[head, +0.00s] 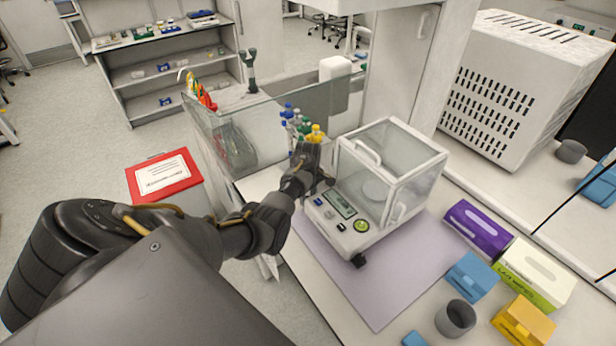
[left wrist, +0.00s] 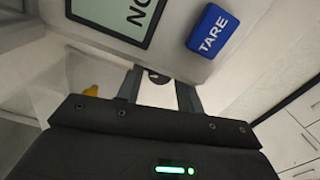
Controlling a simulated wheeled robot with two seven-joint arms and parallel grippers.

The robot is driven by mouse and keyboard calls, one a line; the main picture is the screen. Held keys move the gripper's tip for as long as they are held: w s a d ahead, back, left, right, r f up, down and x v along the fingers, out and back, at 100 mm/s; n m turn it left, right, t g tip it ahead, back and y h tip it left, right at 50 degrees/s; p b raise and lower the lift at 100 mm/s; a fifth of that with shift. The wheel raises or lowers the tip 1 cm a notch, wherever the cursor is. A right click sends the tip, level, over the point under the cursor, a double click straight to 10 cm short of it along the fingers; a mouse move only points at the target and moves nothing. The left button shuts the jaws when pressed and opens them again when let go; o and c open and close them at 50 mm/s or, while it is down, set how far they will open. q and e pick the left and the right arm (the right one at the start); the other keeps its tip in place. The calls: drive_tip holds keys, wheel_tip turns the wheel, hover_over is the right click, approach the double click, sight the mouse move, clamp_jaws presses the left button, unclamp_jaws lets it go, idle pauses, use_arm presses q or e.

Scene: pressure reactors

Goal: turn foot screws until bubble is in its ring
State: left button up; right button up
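The white balance (head: 348,217) with a clear glass draft shield stands on a mauve mat (head: 390,300). Its front panel has a display and a round green bubble level (head: 361,226); the bubble is too small to place against its ring. One black foot screw (head: 358,261) shows under the near front corner. My left gripper (head: 318,180) is at the balance's left front corner. In the left wrist view its two fingers (left wrist: 159,88) stand apart below the panel's edge, with a small dark round part (left wrist: 158,76), perhaps the other foot screw, between their tips. My right gripper is out of view.
The blue TARE button (left wrist: 209,31) and the display (left wrist: 118,14) are close to the left gripper. Right of the mat are a purple box (head: 478,229), a green-white box (head: 533,273), a grey cup (head: 455,318) and a yellow box (head: 523,320). Coloured-capped bottles (head: 294,118) stand behind the gripper.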

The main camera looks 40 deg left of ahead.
use_arm(q)
drive_tip(key=shift+r, duration=0.1)
wheel_tip(320, 180, up, 11)
drive_tip(key=b, duration=0.2)
drive_tip(key=shift+f, duration=0.2)
idle(0.3)
